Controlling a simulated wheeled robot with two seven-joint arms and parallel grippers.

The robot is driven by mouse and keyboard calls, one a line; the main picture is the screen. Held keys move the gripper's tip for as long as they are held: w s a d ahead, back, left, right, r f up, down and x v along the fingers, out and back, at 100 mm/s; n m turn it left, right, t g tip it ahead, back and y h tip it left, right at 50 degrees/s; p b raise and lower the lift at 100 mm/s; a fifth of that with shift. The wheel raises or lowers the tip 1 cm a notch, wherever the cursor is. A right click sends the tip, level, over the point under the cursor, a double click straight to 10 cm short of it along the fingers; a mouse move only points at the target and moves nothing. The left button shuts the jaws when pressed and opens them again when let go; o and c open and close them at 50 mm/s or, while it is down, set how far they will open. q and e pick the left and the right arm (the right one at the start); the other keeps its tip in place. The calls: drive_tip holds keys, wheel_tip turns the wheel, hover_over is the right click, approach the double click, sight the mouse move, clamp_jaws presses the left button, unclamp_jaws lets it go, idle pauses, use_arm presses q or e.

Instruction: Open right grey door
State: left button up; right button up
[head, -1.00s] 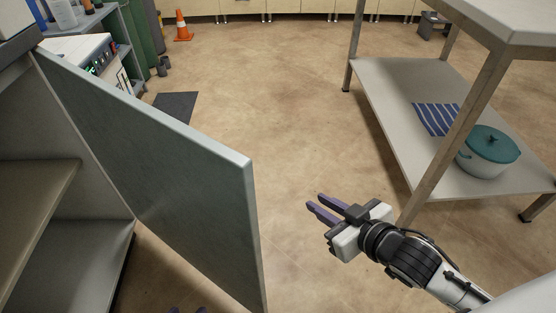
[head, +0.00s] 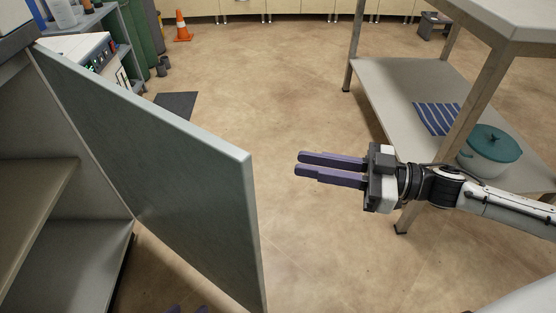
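The grey door (head: 165,165) stands swung well out from the cabinet on the left of the head view, its free edge towards the middle of the picture. The cabinet's inside shows, with a shelf (head: 35,205). My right gripper (head: 298,163) is to the right of the door's free edge, apart from it, fingers pointing left. Its two fingers have a narrow gap between them, with nothing held. Only the purple fingertips of my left gripper (head: 187,309) show at the bottom edge, left of the door's lower corner; they look apart, and the rest is out of view.
A metal table (head: 385,90) with a lower shelf stands on the right, near my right arm. A white pot with a teal lid (head: 489,150) and a striped cloth (head: 436,118) are on that shelf. A traffic cone (head: 182,27) stands far back. The middle floor is clear.

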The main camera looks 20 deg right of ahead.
drive_tip(key=b+x, duration=0.1)
drive_tip(key=x, duration=0.5)
drive_tip(key=shift+w+a, duration=0.2)
drive_tip(key=shift+a, duration=0.15)
clamp_jaws()
idle(1.1)
unclamp_jaws()
drive_tip(key=p+v, duration=0.2)
drive_tip(key=v, duration=0.8)
drive_tip(key=shift+s+d, duration=0.1)
